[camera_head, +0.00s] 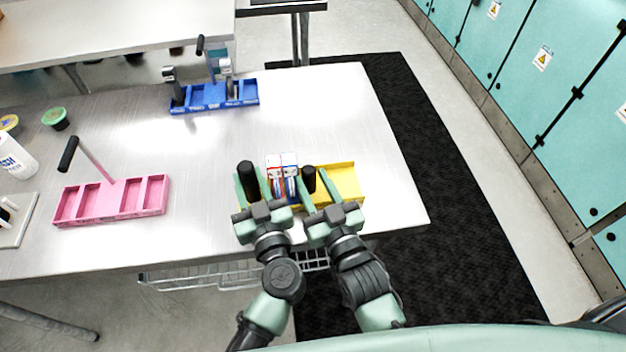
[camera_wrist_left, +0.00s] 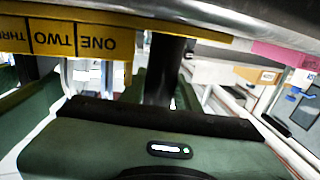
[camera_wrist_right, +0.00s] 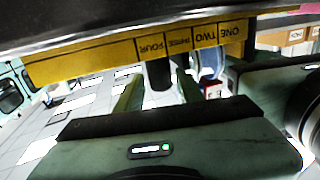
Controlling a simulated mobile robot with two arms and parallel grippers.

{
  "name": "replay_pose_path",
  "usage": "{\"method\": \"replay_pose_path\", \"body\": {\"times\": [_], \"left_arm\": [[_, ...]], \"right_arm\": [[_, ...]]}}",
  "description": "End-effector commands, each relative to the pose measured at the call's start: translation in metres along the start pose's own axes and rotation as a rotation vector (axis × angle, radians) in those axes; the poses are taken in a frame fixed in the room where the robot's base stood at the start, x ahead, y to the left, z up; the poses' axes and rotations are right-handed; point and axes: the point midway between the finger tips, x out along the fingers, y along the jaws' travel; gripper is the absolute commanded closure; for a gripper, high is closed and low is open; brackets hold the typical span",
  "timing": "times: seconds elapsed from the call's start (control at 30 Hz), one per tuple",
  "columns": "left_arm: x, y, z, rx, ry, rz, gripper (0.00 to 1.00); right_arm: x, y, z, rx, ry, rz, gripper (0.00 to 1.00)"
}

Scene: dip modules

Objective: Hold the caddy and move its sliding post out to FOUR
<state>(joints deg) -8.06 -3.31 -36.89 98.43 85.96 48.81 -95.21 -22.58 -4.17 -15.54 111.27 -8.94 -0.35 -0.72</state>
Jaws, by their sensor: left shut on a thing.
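The yellow caddy (camera_head: 345,184) lies near the table's front edge; its labels ONE to FOUR show in the right wrist view (camera_wrist_right: 193,44). Boxes with red and blue edges (camera_head: 283,165) stand at its left part. My left gripper (camera_head: 250,186) is shut on a thick black upright handle (camera_head: 247,172) at the caddy's left end. A shorter black post (camera_head: 308,175) stands right of the boxes. My right gripper (camera_head: 316,190) is open, with one finger on each side of this post and visible gaps. The fingers and arms hide much of the caddy's front.
A pink caddy (camera_head: 112,212) with a tilted black-handled rod lies to the left. A blue caddy (camera_head: 212,108) with several posts stands at the back. A green tub (camera_head: 56,118) and white bottle (camera_head: 12,155) stand far left. The table's middle is clear.

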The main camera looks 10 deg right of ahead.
Motion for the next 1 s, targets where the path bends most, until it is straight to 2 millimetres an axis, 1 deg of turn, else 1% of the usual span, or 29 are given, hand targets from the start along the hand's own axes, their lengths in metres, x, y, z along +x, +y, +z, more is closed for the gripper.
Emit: {"method": "replay_pose_path", "body": {"times": [0.1, 0.37, 0.4, 0.5, 1.0], "left_arm": [[0.0002, 0.0, -0.0004, 0.0, 0.001, 0.0, 1.0], [0.0001, 0.0, -0.0003, 0.0, 0.001, 0.0, 1.0], [0.0001, 0.0, -0.0003, 0.0, 0.001, 0.0, 1.0], [0.0001, 0.0, -0.0003, 0.0, 0.001, 0.0, 1.0], [0.0001, -0.0001, -0.0002, 0.0, 0.0, 0.0, 1.0]], "right_arm": [[0.0054, 0.0001, -0.0003, 0.0, 0.001, 0.0, 0.63], [0.006, 0.0001, 0.0, 0.0, 0.0, 0.0, 0.63], [0.0059, 0.0001, 0.0, 0.0, 0.0, 0.0, 0.74], [0.0058, 0.0001, 0.0, 0.0, 0.0, 0.0, 1.0], [0.0055, 0.0, 0.0, 0.0, 0.0, 0.0, 1.0]]}}
